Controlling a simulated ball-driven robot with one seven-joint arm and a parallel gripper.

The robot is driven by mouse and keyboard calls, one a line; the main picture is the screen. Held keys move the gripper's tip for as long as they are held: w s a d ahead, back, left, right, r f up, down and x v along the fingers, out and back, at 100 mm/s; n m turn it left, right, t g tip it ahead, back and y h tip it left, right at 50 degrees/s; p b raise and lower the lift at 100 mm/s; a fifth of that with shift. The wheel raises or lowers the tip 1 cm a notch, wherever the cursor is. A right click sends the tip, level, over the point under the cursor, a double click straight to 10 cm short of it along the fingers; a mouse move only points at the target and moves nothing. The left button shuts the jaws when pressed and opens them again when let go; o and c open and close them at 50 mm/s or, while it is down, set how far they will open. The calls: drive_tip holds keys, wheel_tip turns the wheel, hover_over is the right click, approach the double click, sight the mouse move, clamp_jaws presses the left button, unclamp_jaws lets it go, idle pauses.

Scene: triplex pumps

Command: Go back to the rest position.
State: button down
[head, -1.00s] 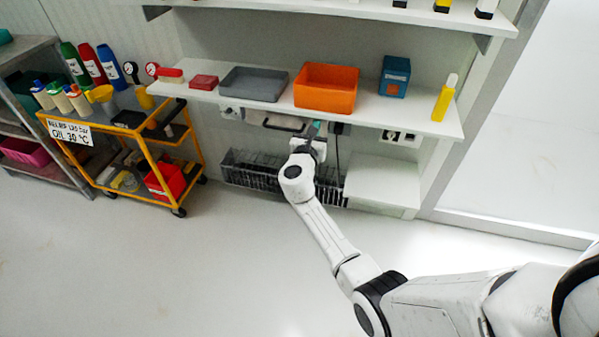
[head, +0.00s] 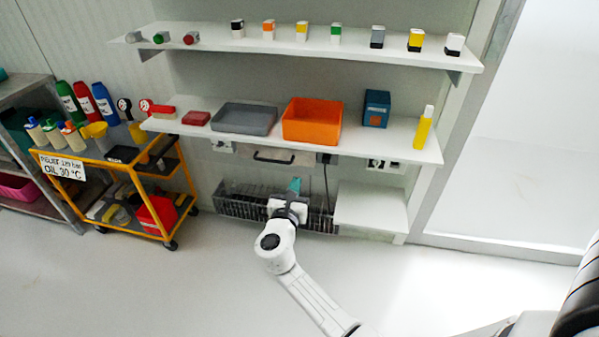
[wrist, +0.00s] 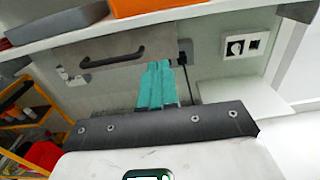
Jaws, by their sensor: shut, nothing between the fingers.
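My gripper (head: 294,186) has teal fingers and is at the end of my white arm, in front of the wire basket and below the lower shelf in the head view. In the wrist view the teal fingers (wrist: 157,86) are together and hold nothing. They point toward the wall panel with a dark handle (wrist: 112,58), which lies beyond them. I cannot see any contact between the fingers and the panel or basket.
The lower shelf (head: 385,143) carries a grey tray (head: 245,119), an orange bin (head: 311,121) and a blue box (head: 376,108). A wire basket (head: 240,203) is behind my gripper. A yellow cart (head: 128,165) stands left. The floor (head: 215,290) is clear.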

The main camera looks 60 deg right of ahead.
drive_tip(key=shift+v, duration=1.35)
drive_tip(key=s+a+f+m+g+y, duration=0.3)
drive_tip(key=s+f+m+g+y, duration=0.15)
drive_tip(key=s+m, duration=0.8)
drive_tip(key=s+a+f+m+y+p, duration=0.1)
drive_tip(key=s+a+f+m+y, duration=0.1)
drive_tip(key=s+a+m+y, duration=0.6)
drive_tip(key=s+a+f+m+y, duration=0.15)
drive_tip(key=s+a+y, duration=0.3)
drive_tip(key=a, duration=0.65)
wheel_tip(320, 180, up, 14)
drive_tip(key=w+p, duration=0.1)
drive_tip(key=p, duration=1.2)
drive_tip(key=shift+f+g+p, duration=0.2)
drive_tip(key=shift+g+p, duration=0.1)
drive_tip(key=shift+g, duration=0.05)
drive_tip(key=shift+w, duration=0.1)
